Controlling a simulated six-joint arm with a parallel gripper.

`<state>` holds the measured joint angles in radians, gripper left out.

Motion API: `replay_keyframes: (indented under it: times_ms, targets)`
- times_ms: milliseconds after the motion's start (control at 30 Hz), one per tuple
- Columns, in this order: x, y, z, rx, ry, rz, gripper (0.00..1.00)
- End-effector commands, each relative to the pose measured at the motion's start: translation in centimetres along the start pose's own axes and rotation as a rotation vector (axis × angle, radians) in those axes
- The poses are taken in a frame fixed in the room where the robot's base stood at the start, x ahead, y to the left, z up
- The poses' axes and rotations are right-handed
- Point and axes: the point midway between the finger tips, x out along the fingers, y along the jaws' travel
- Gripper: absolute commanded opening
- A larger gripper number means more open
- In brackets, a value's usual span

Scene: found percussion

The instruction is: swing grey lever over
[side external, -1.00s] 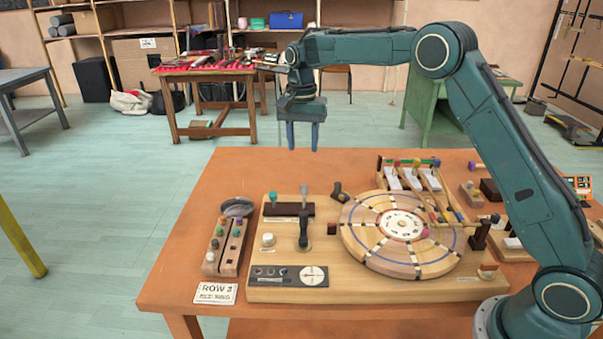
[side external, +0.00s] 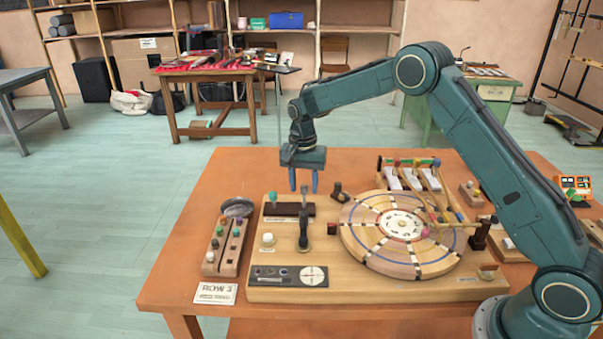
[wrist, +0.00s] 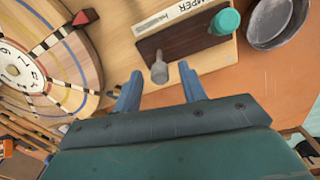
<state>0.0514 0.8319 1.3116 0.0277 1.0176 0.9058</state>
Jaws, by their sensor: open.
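The grey lever (side external: 304,200) stands on a dark brown block (side external: 285,210) at the back left of the wooden board. In the wrist view the grey lever (wrist: 159,70) lies between my two blue fingertips in the picture, beside a label reading "DAMPER" (wrist: 178,18). A teal knob (wrist: 225,21) sits at the block's other end. My gripper (side external: 304,190) is open and empty, pointing down with its fingertips near the lever's top. I see no clear contact, and the exact height gap is hard to tell.
A round wooden wheel (side external: 376,238) is right of the lever. A black lever (side external: 303,232) stands in front, with a white knob (side external: 267,239) to its left. A dark dish (side external: 238,208) and a slotted block (side external: 225,250) are further left. The orange table (side external: 180,215) is bare at left.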

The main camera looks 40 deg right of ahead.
Motion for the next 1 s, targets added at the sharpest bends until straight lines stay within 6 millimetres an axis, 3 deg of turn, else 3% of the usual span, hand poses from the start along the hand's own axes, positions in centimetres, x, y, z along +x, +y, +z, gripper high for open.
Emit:
replay_keyframes:
  times_ms: [367, 567, 1000]
  targets:
    - [0.38, 0.0, 0.0, 0.0, 0.0, 0.0, 0.4]
    - [0.36, 0.0, 0.0, 0.0, 0.0, 0.0, 0.0]
    - [0.54, -0.31, -0.56, 0.0, -0.074, 0.009, 0.0]
